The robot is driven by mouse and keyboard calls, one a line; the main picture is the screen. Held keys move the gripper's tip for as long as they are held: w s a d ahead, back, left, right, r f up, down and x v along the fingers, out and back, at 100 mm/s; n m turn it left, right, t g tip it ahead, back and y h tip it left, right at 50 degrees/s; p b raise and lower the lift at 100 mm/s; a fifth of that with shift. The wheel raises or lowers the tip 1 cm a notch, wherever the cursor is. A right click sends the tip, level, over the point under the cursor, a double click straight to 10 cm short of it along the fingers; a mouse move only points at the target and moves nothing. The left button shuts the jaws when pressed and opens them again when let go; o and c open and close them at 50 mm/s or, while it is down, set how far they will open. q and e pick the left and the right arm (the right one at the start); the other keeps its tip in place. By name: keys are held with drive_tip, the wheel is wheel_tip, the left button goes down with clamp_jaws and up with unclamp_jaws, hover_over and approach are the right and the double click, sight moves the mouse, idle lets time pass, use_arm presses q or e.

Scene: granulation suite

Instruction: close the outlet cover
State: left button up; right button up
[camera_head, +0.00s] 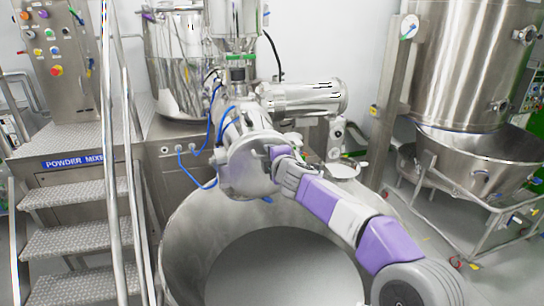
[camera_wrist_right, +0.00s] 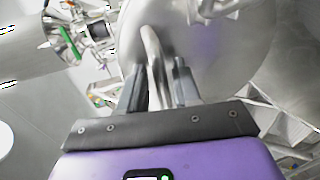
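The outlet cover (camera_head: 245,170) is a round, shiny metal disc below the mixer's outlet housing, standing tilted above the mouth of a large steel drum. Its pale curved surface fills the upper middle of the right wrist view (camera_wrist_right: 205,55). A bent metal handle (camera_wrist_right: 153,50) runs from it down between my right gripper's two grey fingers. My right gripper (camera_head: 279,157) is at the disc's right edge, its arm reaching in from the lower right. In the wrist view the fingers (camera_wrist_right: 160,85) lie close on both sides of the handle and appear shut on it. My left gripper is not in view.
The open steel drum (camera_head: 184,238) stands below the cover. Metal steps (camera_head: 75,240) with handrails are at left, beside a control panel (camera_head: 57,50). A horizontal metal cylinder (camera_head: 305,97) sits just above right. A large vessel (camera_head: 470,65) stands at right.

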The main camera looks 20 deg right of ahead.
drive_tip(key=shift+w, duration=0.1)
drive_tip(key=b+v, duration=0.1)
drive_tip(key=v, duration=0.6)
drive_tip(key=shift+s+b, duration=0.35)
drive_tip(key=shift+b, duration=0.05)
